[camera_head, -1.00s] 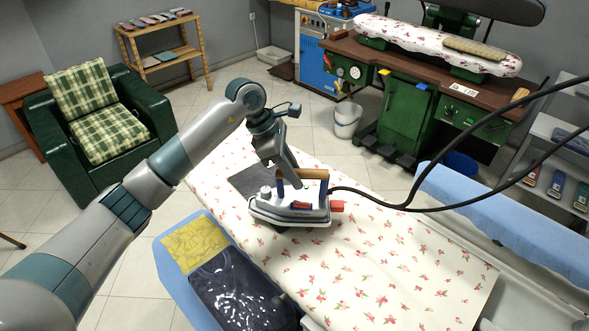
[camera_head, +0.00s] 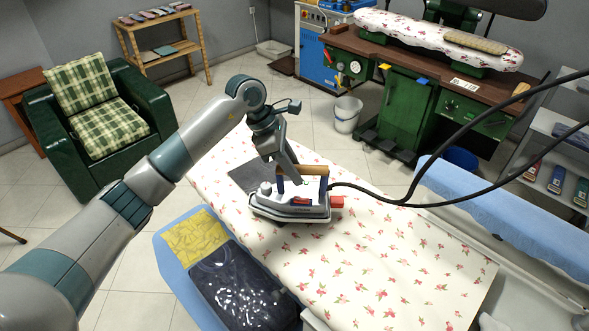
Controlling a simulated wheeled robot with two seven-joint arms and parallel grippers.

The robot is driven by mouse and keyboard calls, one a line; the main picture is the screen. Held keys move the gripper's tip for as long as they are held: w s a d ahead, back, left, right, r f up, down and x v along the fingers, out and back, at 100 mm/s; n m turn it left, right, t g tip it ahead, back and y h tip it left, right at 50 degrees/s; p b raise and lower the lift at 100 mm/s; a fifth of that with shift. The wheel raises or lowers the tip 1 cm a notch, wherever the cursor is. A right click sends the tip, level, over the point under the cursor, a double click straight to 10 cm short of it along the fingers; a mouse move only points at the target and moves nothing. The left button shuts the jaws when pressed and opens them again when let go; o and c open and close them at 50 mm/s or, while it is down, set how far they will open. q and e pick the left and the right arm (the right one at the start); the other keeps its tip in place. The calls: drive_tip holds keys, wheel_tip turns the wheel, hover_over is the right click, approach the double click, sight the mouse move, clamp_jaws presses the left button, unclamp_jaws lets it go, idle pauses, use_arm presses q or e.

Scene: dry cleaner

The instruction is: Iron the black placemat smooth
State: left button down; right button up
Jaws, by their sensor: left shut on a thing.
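The black placemat (camera_head: 250,176) lies flat on the flowered ironing cloth, near its far left end. The iron (camera_head: 292,208), grey and white with a wooden handle, sits at the near right side of the placemat and hides part of it. I cannot tell whether its sole touches the cloth or the placemat. My left gripper (camera_head: 290,176) is shut on the iron's handle from above. My right gripper is not in view.
A black cable (camera_head: 400,205) runs from the iron to the upper right. A blue tray (camera_head: 168,262) with yellow cloth (camera_head: 195,238) and a dark wrapped bundle (camera_head: 238,285) lies along the near left edge.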

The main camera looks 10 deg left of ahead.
use_arm(q)
drive_tip(key=shift+f+b, duration=0.75)
drive_tip(key=shift+b, duration=0.25)
idle(0.8)
drive_tip(key=shift+w, duration=0.1)
drive_tip(key=shift+w+a+f+b, duration=0.1)
drive_tip(key=shift+w+a+b, duration=0.25)
drive_tip(key=shift+a+b, duration=0.25)
drive_tip(key=shift+w+a+b, duration=0.65)
drive_tip(key=shift+a+b, duration=0.05)
drive_tip(key=shift+a, duration=0.15)
drive_tip(key=shift+w+a+b, duration=0.85)
drive_tip(key=shift+a+b, duration=0.05)
drive_tip(key=shift+a, duration=0.1)
drive_tip(key=shift+w+a, duration=0.25)
drive_tip(key=shift+a, duration=0.05)
drive_tip(key=shift+w, duration=0.1)
